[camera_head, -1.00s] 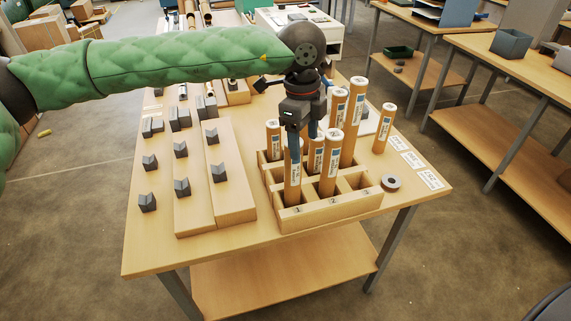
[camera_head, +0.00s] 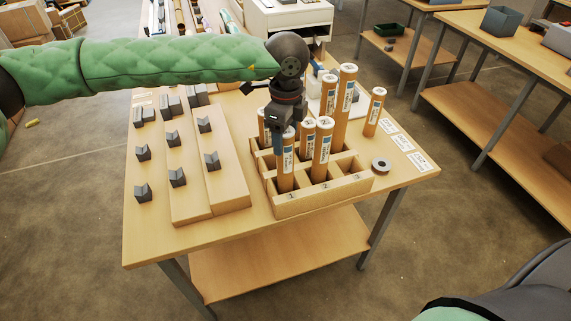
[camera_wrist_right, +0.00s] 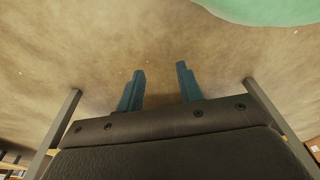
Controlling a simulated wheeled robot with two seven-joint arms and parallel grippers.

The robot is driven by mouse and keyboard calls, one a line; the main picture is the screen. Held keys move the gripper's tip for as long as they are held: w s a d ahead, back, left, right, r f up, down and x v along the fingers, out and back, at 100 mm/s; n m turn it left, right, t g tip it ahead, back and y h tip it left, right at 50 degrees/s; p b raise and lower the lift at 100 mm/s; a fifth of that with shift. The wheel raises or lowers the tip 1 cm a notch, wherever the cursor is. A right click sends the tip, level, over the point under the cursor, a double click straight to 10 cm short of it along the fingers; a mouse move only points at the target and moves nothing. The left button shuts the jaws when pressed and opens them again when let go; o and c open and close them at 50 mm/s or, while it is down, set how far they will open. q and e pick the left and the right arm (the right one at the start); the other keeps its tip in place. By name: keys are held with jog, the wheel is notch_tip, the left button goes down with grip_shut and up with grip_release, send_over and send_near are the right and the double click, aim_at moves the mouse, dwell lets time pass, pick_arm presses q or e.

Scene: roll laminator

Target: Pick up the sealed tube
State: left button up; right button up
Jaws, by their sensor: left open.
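Several brown capped tubes with white labels stand upright in a wooden rack (camera_head: 325,204) with numbered compartments. The front-left tube (camera_head: 286,168) stands in the compartment by the left numeral. A taller tube (camera_head: 322,150) stands to its right, and the tallest (camera_head: 346,100) stands behind. A separate tube (camera_head: 375,112) stands on the table right of the rack. I cannot tell which one is the sealed tube. My left gripper (camera_head: 279,145) is open, pointing down at the top of the front-left tube; contact is unclear. My right gripper (camera_wrist_right: 160,88) is open and empty above the floor.
The table (camera_head: 240,232) holds boards with several dark V-blocks (camera_head: 211,161) left of the rack. A grey ring (camera_head: 381,165) and white label cards (camera_head: 403,141) lie to the right. A white machine (camera_head: 290,20) stands behind. Another workbench (camera_head: 500,75) is at right.

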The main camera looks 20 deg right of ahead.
aim_at(285, 169)
pick_arm(q)
jog(key=shift+f+p, duration=0.8)
jog(key=shift+f, duration=0.75)
pick_arm(e)
jog(key=shift+s+d+f, duration=0.45)
jog(key=shift+s+f, duration=0.15)
jog(key=shift+f, duration=0.2)
jog(key=shift+s+d+f, duration=0.45)
jog(key=shift+s+f, duration=0.1)
jog(key=shift+f, duration=0.2)
pick_arm(q)
jog(key=c, duration=1.3)
grip_shut()
pick_arm(e)
jog(key=shift+d, duration=0.15)
pick_arm(q)
jog(key=shift+r, duration=0.1)
